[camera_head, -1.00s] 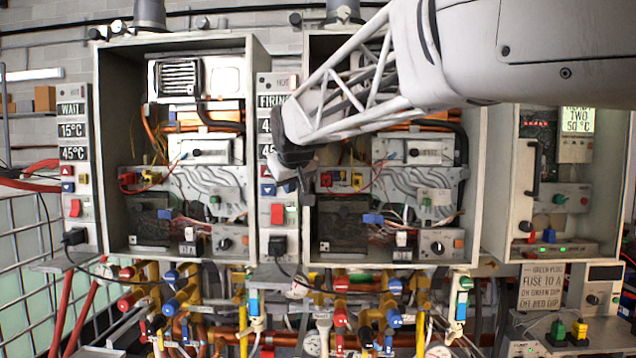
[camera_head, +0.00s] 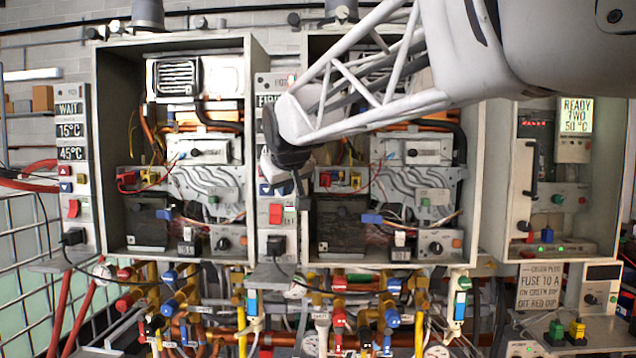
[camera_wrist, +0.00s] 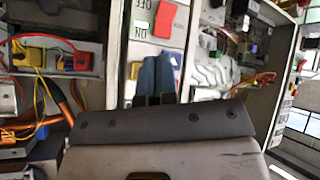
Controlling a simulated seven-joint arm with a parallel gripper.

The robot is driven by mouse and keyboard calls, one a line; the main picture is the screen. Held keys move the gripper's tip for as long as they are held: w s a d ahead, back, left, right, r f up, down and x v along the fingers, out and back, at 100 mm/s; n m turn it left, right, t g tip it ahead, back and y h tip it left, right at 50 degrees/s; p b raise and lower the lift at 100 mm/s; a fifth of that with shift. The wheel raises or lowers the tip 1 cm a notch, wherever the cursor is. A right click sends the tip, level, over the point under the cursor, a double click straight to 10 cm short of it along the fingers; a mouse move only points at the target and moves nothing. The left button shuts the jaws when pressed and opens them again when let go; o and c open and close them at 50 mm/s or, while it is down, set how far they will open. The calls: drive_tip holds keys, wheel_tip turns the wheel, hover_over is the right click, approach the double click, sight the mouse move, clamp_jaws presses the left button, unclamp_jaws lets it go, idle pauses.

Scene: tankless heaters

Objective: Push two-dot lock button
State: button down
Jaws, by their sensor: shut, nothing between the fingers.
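My gripper (camera_head: 298,186) is shut and empty, in front of the narrow middle control panel (camera_head: 277,226) between the two open heater cabinets. The blue button (camera_head: 265,189) shows just left of the fingers in the head view. I cannot tell whether the fingers touch anything. A red rocker switch (camera_head: 276,213) sits below; it also shows in the wrist view (camera_wrist: 166,18). I cannot make out a button with two dots; my gripper hides part of the panel.
The left cabinet (camera_head: 250,150) and the right-hand cabinet (camera_head: 474,180) have projecting side walls and exposed wires. Another control panel (camera_head: 74,180) stands far left. A display (camera_head: 576,117) reads "READY TWO 50 °C". Valves and pipes (camera_head: 340,315) crowd the space below.

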drive_tip(key=shift+s, duration=0.65)
drive_tip(key=s+d+f+m+g+h, duration=0.1)
drive_tip(key=s+d+f+m+g, duration=0.1)
drive_tip(key=s+d+f, duration=0.7)
drive_tip(key=s+d+f+m+g+h, duration=0.1)
drive_tip(key=s+d+f+m, duration=0.1)
drive_tip(key=s+d+f, duration=0.7)
drive_tip(key=s+d+f+m+g, duration=0.1)
drive_tip(key=s+d+f+m, duration=0.1)
drive_tip(key=s+d+f, duration=0.4)
drive_tip(key=s+d+f+m+g+h, duration=0.1)
drive_tip(key=s+d+f, duration=0.5)
drive_tip(key=s, duration=0.6)
wheel_tip(320, 180, down, 2)
drive_tip(key=shift+s+d+f+m+g, duration=0.2)
drive_tip(key=shift+s+d+m+g, duration=0.15)
drive_tip(key=shift+g, duration=0.35)
